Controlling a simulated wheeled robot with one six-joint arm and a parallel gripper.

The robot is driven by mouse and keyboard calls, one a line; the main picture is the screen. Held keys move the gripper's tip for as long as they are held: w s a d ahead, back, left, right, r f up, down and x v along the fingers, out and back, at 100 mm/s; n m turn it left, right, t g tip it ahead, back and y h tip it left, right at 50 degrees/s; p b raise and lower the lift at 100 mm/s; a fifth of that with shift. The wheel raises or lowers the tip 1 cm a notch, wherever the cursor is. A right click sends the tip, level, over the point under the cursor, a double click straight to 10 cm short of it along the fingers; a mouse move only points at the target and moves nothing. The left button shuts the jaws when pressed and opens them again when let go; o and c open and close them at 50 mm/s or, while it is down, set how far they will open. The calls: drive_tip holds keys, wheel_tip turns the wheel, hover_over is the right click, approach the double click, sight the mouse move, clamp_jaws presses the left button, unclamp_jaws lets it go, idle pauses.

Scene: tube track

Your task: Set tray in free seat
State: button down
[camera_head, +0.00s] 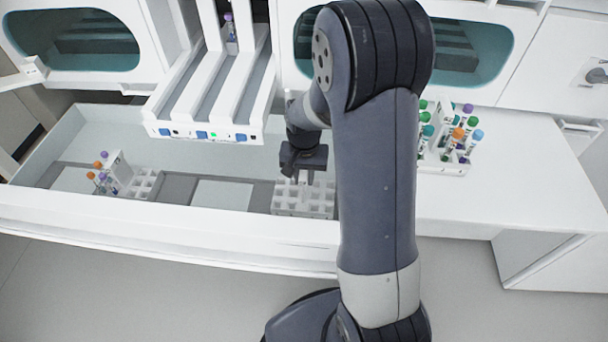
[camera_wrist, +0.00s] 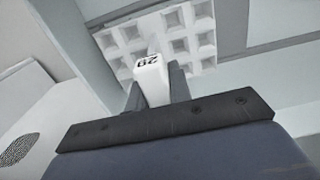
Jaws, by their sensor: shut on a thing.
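My gripper (camera_head: 299,178) reaches down into the right part of the open drawer. It is shut on the upright white handle of an empty white tray (camera_head: 304,210). In the wrist view the fingers (camera_wrist: 156,90) stand on both sides of the handle (camera_wrist: 150,78), which has a dark number on its top. The tray's empty square holes (camera_wrist: 125,40) show beyond it. I cannot tell whether the tray rests on the drawer floor or hangs just above it. A bare pale rectangular seat (camera_head: 222,195) lies in the grey drawer floor, left of the tray.
At the drawer's left, another white tray (camera_head: 143,184) holds several capped tubes. The drawer's front wall (camera_head: 150,222) runs along the near side. A white lane unit (camera_head: 205,120) overhangs the drawer's back. A tube rack (camera_head: 440,160) stands on the right counter (camera_head: 520,190).

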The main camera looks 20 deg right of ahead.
drive_tip(key=shift+f+b, duration=0.5)
drive_tip(key=shift+f, duration=0.3)
idle(0.7)
drive_tip(key=c, duration=1.2)
unclamp_jaws()
drive_tip(key=shift+r, duration=0.1)
wheel_tip(320, 180, up, 11)
drive_tip(key=shift+f+p, duration=0.2)
drive_tip(key=shift+p, duration=1)
drive_tip(key=shift+f, duration=0.1)
